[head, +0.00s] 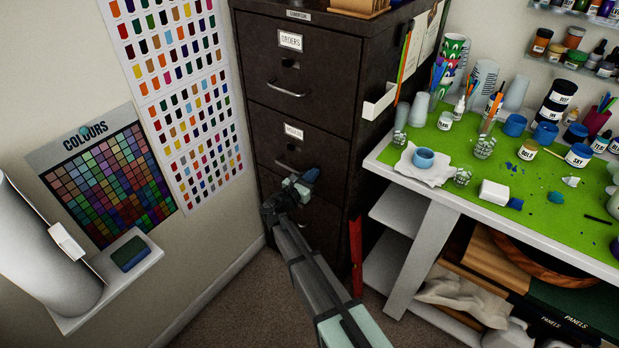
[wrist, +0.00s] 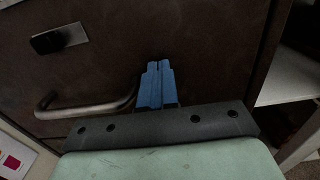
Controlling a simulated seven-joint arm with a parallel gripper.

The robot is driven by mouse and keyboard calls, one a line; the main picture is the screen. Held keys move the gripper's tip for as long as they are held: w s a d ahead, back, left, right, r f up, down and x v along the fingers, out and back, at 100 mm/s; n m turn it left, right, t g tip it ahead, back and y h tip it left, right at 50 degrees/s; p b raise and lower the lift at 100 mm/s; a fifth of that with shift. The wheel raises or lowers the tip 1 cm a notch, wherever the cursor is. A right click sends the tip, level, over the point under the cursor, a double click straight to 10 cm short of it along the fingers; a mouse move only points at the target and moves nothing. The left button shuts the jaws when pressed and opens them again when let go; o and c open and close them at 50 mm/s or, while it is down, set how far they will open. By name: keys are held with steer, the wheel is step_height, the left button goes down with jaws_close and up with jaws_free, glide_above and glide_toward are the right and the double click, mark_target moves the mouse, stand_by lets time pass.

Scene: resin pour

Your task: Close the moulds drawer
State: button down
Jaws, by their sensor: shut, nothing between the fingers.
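The dark brown filing cabinet (head: 345,70) stands in the corner in the head view. Its middle drawer (head: 266,132) has a white label too blurred to read surely, and a bent metal handle (head: 285,166). The drawer front looks about flush with the cabinet; I cannot tell if a small gap remains. My gripper (head: 311,175) is at the right part of this drawer front. In the wrist view its blue fingers (wrist: 157,85) are together and empty, pointing at the dark front (wrist: 205,50), right of the handle (wrist: 85,108). Contact with the front is not clear.
The drawer labelled ORDERS (head: 262,60) is above and looks shut. A workbench with a green mat (head: 530,185) and several cups and pots stands to the right. A red upright object (head: 356,255) is by the cabinet's lower right. A wall shelf (head: 85,305) is at left.

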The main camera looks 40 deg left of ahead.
steer(key=shift+w+a+r, duration=0.1)
steer(key=shift+w, duration=0.45)
steer(key=s, duration=1.5)
